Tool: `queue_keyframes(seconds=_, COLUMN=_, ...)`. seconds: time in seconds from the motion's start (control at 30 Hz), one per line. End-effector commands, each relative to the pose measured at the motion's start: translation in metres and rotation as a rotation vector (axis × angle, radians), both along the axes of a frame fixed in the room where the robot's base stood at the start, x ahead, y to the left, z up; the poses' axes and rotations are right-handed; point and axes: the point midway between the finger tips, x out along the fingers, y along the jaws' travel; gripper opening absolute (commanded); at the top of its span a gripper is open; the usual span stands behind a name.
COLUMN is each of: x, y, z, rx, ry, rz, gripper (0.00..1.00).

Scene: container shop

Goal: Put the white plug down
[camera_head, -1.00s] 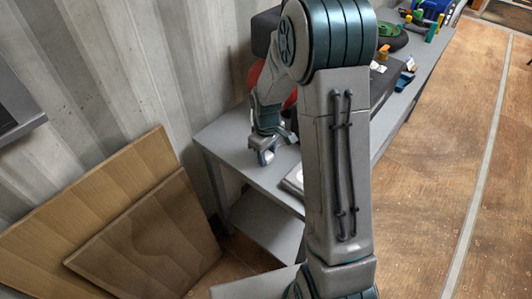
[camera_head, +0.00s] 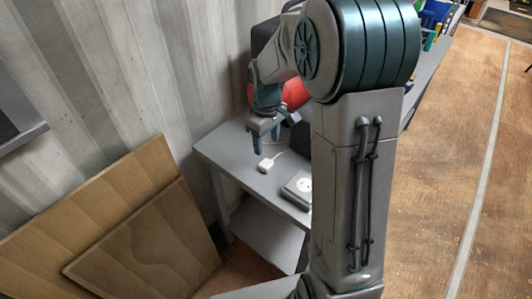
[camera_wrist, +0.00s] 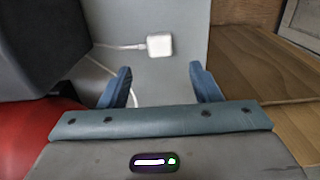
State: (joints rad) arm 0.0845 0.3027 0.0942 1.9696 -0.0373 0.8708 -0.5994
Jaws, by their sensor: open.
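The white plug (camera_head: 265,165) lies on the grey bench top (camera_head: 228,150) near its front left end, with its white cable running back from it. In the wrist view the plug (camera_wrist: 159,45) lies beyond the fingertips, apart from them, on the grey surface. My gripper (camera_head: 266,147) is open and empty, above the bench just behind the plug. Its two blue fingers (camera_wrist: 158,80) show spread apart in the wrist view, with part of the white cable between and below them.
A grey box with a white socket (camera_head: 304,185) sits right of the plug. A red round object (camera_head: 295,93) and a dark case (camera_head: 264,35) stand behind my gripper. Wooden boards (camera_head: 145,235) lean on the wall at left. The bench's left end is clear.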

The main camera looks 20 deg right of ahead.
Motion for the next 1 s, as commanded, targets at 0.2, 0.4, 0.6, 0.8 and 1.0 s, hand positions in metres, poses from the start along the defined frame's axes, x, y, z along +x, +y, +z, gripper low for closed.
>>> queue_keyframes(seconds=0.2, x=0.000, y=0.000, z=0.025, rx=0.000, ry=-0.002, rz=-0.001, gripper=0.57)
queue_keyframes(seconds=0.4, x=-0.023, y=0.001, z=0.047, rx=-0.007, ry=-0.033, rz=-0.069, gripper=0.57)
queue_keyframes(seconds=0.6, x=-0.082, y=0.001, z=0.079, rx=-0.005, ry=-0.106, rz=-0.249, gripper=0.57)
queue_keyframes(seconds=0.8, x=-0.144, y=0.001, z=0.093, rx=0.023, ry=-0.178, rz=-0.438, gripper=0.57)
queue_keyframes(seconds=1.0, x=-0.189, y=0.000, z=0.093, rx=0.060, ry=-0.225, rz=-0.583, gripper=0.57)
